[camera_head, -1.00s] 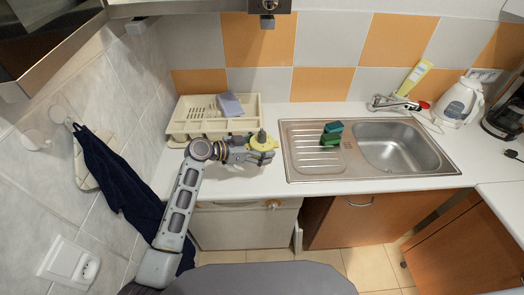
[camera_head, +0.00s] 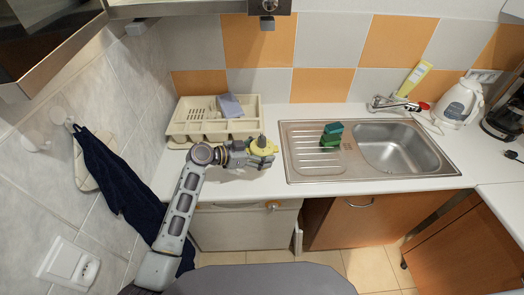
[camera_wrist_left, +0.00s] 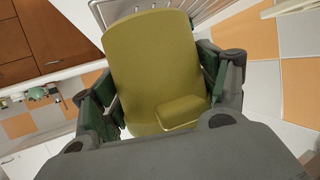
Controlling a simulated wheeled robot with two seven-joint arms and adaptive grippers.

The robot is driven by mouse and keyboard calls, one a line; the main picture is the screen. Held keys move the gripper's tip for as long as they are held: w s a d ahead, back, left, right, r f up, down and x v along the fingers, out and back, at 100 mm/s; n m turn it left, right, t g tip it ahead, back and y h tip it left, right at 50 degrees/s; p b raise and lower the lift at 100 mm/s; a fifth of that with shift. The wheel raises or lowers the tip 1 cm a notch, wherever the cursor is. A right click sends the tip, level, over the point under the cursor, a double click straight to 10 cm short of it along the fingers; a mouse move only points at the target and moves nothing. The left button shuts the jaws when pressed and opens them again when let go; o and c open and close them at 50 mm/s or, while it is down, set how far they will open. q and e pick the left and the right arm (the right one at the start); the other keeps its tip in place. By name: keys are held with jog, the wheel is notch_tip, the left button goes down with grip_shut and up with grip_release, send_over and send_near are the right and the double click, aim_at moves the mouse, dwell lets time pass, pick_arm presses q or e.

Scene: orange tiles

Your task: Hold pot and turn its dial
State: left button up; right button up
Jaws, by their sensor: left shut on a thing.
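The pot (camera_head: 264,149) is a small yellow thing with a dark grey knob (camera_head: 262,140) on top. It is at the front left of the white counter in the head view. My left gripper (camera_head: 258,152) reaches it from the left and is shut on it. In the left wrist view the pot (camera_wrist_left: 152,60) is olive yellow, with a small raised block on its near face, between the two green-padded fingers (camera_wrist_left: 155,90). Whether its base touches the counter is unclear. My right gripper is not in view.
A kettle (camera_head: 461,100) stands at far right. The counter (camera_head: 225,186) in front is clear.

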pick_arm(q)
jog(key=shift+f, duration=3.1)
jog(key=shift+f, duration=0.15)
jog(key=shift+f, duration=0.5)
jog(key=shift+f, duration=0.1)
jog(key=shift+s+f, duration=0.1)
jog(key=shift+f, duration=0.4)
dwell(2.3)
